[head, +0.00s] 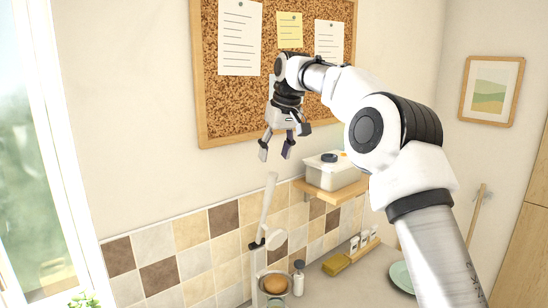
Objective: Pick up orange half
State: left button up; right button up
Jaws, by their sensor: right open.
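A round orange-brown thing (275,283), which looks like the orange half, sits low in the picture at a white stand with a raised lever (268,203). It is small, and I cannot tell whether its cut face is up or down. My right gripper (276,153) is open and empty, with its fingers pointing down in front of the wall. It shows high above the orange-brown thing in the picture, well apart from it. My left gripper is not in view.
A dark-capped bottle (298,279) stands just right of the orange-brown thing. A yellow-brown brush-like thing (336,264) and small jars (361,240) are further right. A wooden shelf (329,195) holds a white box (331,173). A green plate (402,277) lies at the right.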

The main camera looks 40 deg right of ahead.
aim_at(275, 283)
jog(key=k, duration=1)
